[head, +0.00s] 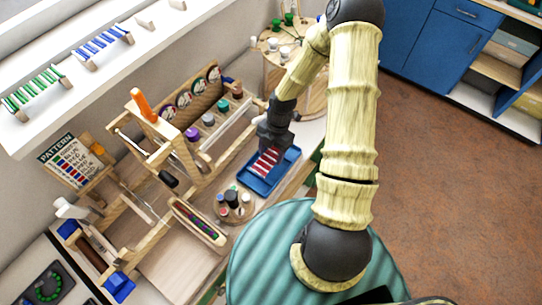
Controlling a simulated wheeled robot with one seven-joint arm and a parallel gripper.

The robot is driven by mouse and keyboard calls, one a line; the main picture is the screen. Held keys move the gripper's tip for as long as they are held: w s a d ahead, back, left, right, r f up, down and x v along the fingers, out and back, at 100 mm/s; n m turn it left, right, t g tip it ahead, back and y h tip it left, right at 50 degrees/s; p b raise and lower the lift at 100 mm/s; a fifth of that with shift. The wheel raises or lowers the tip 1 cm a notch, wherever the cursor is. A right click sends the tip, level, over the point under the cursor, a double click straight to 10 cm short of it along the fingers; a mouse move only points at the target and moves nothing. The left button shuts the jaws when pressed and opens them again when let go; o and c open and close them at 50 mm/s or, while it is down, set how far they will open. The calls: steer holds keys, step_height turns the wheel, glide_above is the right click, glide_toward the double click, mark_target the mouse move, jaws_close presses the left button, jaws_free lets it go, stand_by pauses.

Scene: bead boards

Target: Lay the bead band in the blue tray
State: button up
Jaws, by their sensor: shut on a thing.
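The bead band (266,162) is a red and white striped strip. It shows over the floor of the blue tray (288,171), near the tray's upper middle. My dark gripper (272,147) is at the upper end of the band and shut on it, pointing down. The fingertips and the gripped end are too small and dark to make out clearly. I cannot tell whether the band touches the tray floor. The tray sits on the wooden bench to the left of my arm.
A round holder with small bottles (234,203) stands just left of the tray. A wooden loom frame (160,135) with an orange handle stands further left. A bead-filled wooden trough (200,222) lies lower left. A round wooden stand (300,75) is behind my gripper.

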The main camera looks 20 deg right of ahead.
mark_target(271, 155)
steer(key=shift+f, duration=1.55)
steer(key=shift+f, duration=0.1)
steer(key=o, duration=1)
steer(key=shift+c, duration=0.2)
steer(key=shift+w, duration=0.1)
steer(key=shift+w+r, duration=0.1)
steer(key=shift+r, duration=0.15)
steer(key=b+v, duration=0.1)
steer(key=v, duration=1)
steer(key=shift+r, duration=0.35)
steer(key=shift+r, duration=0.1)
